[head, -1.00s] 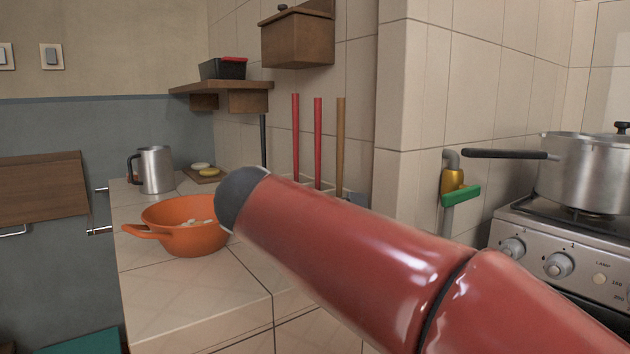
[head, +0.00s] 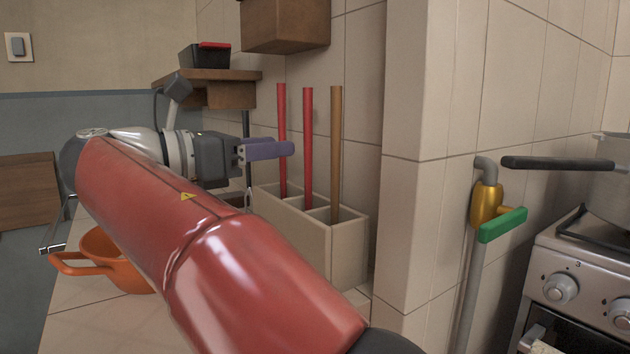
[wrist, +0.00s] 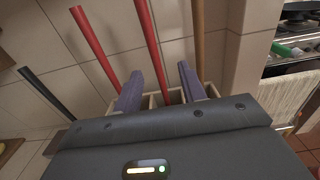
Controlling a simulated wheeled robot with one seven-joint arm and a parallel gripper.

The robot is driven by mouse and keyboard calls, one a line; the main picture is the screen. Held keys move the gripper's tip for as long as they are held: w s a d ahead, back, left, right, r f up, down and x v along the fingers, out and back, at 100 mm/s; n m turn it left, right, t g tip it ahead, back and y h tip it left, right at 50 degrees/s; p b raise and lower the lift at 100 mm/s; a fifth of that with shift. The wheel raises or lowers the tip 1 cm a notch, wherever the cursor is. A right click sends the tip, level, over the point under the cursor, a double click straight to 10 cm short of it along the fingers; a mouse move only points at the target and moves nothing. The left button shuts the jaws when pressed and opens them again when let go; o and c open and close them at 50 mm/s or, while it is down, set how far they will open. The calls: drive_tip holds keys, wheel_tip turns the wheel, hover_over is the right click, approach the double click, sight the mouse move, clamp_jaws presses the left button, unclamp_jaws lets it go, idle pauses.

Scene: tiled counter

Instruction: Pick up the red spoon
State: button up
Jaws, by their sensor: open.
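Two plain red handles stand upright in a beige compartment holder (head: 345,250): a left one (head: 281,112) and a middle one (head: 308,150). Their lower ends are hidden, so I cannot tell which belongs to the red spoon. My gripper (head: 288,148) is open and empty, with purple fingers pointing right. In the head view its fingertips overlap the left red handle. In the wrist view the middle red handle (wrist: 148,45) lines up between the fingers (wrist: 160,73), beyond the tips, and the left red handle (wrist: 92,42) is outside them. Contact is not visible.
A brown handle (head: 335,150) stands in the holder's right side. A dark handle (wrist: 45,92) is at far left. A tiled wall corner (head: 425,150) rises right of the holder. An orange pot (head: 105,262) sits below my arm. A shelf (head: 225,92) hangs behind.

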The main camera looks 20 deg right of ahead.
sight(303, 143)
drive_tip(key=x, duration=0.7)
drive_tip(key=shift+w+d+b, duration=0.2)
drive_tip(key=shift+w+b, duration=0.1)
drive_tip(key=shift+w, duration=0.15)
clamp_jaws()
